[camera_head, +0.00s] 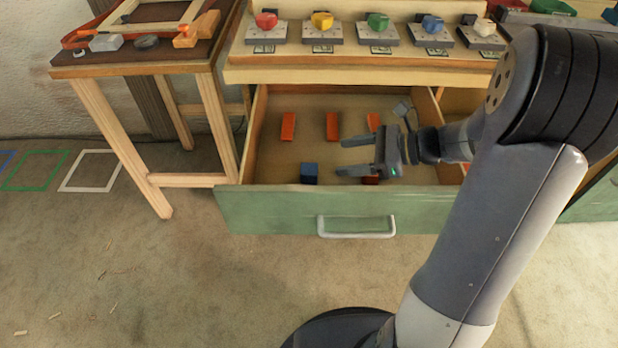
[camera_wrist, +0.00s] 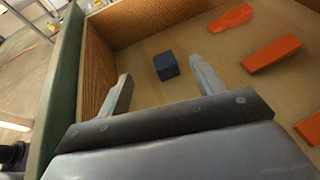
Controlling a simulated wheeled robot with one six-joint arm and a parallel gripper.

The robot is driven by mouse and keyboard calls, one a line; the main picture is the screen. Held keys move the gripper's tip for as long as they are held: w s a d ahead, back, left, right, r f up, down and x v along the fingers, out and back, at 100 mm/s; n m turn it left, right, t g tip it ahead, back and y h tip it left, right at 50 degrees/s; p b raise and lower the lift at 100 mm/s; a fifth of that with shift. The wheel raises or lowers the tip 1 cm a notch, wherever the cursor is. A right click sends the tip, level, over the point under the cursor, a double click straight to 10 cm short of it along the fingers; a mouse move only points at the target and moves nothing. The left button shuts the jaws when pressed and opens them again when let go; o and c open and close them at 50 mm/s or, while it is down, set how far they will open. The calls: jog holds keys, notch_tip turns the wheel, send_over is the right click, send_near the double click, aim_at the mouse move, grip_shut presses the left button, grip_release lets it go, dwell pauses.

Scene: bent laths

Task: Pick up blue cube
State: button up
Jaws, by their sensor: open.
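The blue cube (camera_head: 309,173) lies inside the open drawer, close to its front panel. In the wrist view the blue cube (camera_wrist: 166,66) sits on the drawer floor, beyond the fingertips and between their lines. My gripper (camera_head: 340,157) is over the drawer, to the right of the cube, with its fingers pointing left toward it. In the wrist view my gripper (camera_wrist: 160,75) shows two fingers spread wide with nothing between them. The cube is apart from both fingers.
The green-fronted drawer (camera_head: 290,211) also holds several orange blocks (camera_head: 288,126). Its walls surround the cube. A counter (camera_head: 370,72) with coloured knobs overhangs the drawer's back. A wooden table (camera_head: 150,69) with tools stands at left. Floor in front is mostly clear.

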aim_at(309, 169)
notch_tip(309, 169, down, 3)
jog(key=shift+r+b, duration=0.15)
jog(key=shift+b, duration=0.7)
jog(key=b+x, duration=0.1)
jog(key=x, duration=0.3)
jog(key=shift+w+a, duration=0.1)
jog(key=shift+a, duration=0.1)
jog(key=shift+b+x, duration=0.8)
jog(key=shift+x, duration=2.35)
jog(key=shift+c, duration=0.3)
jog(key=c, duration=1)
